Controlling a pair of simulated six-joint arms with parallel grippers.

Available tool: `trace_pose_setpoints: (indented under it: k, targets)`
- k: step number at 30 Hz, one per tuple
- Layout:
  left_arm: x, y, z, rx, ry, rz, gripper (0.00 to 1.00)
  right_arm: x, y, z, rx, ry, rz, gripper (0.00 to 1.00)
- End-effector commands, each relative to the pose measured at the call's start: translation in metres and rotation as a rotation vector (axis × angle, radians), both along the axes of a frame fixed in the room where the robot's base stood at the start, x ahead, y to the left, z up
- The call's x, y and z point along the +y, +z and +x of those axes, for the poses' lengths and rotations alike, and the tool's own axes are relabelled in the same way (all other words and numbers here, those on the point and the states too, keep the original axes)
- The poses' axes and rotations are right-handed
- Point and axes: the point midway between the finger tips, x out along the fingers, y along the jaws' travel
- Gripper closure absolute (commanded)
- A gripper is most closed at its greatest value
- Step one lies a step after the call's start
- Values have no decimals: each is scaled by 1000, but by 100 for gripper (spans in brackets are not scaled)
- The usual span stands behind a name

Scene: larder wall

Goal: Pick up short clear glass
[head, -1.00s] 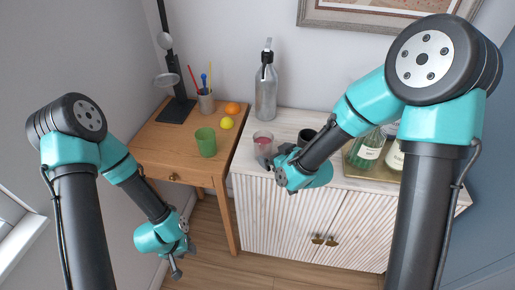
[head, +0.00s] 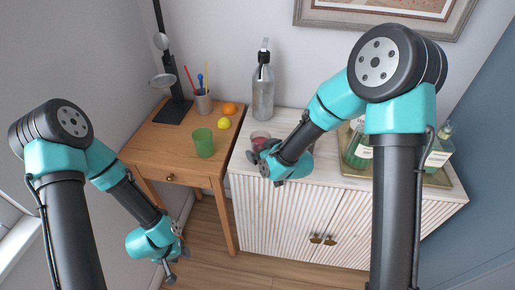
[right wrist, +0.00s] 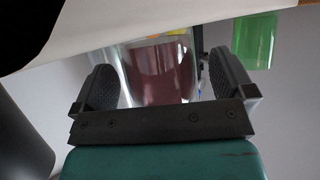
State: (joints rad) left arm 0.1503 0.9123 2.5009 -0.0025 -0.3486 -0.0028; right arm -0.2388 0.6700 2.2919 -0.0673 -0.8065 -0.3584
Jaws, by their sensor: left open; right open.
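The short clear glass (head: 261,137) holds something dark red and stands upright near the left end of the white cabinet's top. In the head view my right gripper (head: 258,158) is at its near side and hides its lower part. In the right wrist view the glass (right wrist: 158,72) shows between the two open fingers of my right gripper (right wrist: 167,82), with a gap visible beside it. I cannot tell whether a finger touches it. My left gripper (head: 178,262) is open and empty, low in front of the wooden table.
A green cup (head: 203,143), a lemon (head: 224,123), an orange (head: 230,108) and a pencil holder (head: 204,103) are on the wooden table (head: 165,143). A grey bottle (head: 263,92) stands behind the glass. A tray (head: 437,179) with bottles is on the right.

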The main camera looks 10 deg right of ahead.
Motion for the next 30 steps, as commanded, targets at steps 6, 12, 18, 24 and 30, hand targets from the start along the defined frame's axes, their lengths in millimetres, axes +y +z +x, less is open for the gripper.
trace_pose_setpoints:
  k: [6, 12, 18, 24, 30]
  targets:
    - [0, 0, 0, 0, 0, 0, 57, 0, 0, 0, 0, 0, 0, 0]
    - [0, 0, 0, 0, 0, 0, 57, 0, 0, 0, 0, 0, 0, 0]
    - [0, 0, 0, 0, 0, 0, 57, 0, 0, 0, 0, 0, 0, 17]
    - [0, 0, 0, 0, 0, 0, 57, 0, 0, 0, 0, 0, 0, 36]
    - [0, 0, 0, 0, 0, 0, 57, 0, 0, 0, 0, 0, 0, 56]
